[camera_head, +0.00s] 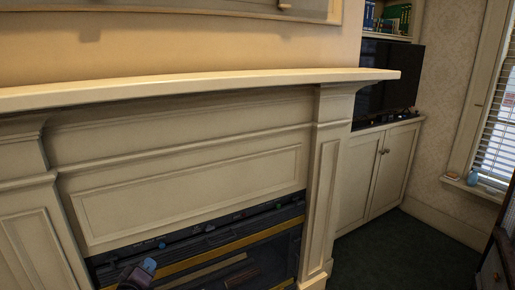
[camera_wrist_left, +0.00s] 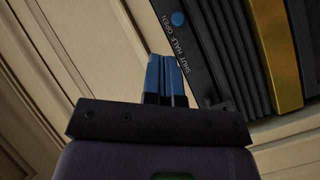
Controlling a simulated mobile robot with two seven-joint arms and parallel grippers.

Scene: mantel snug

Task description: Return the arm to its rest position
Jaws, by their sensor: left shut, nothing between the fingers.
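My left gripper (camera_head: 149,265) shows small at the bottom of the head view, with blue fingertips, in front of the dark fireplace insert (camera_head: 270,262). In the left wrist view the two blue fingers of my left gripper (camera_wrist_left: 167,75) are pressed together with nothing between them. Behind them is the insert's dark slatted top (camera_wrist_left: 215,50) with lettering and a blue dot. I cannot tell the exact gap between the fingertips and the insert. My right gripper is in neither view.
A cream mantel shelf (camera_head: 200,88) juts out above the fireplace, with a pilaster (camera_head: 324,190) at the right. Further right are a cabinet (camera_head: 375,175), a dark television (camera_head: 390,75) and a window (camera_head: 497,130). Dark green carpet (camera_head: 405,255) is clear at the lower right.

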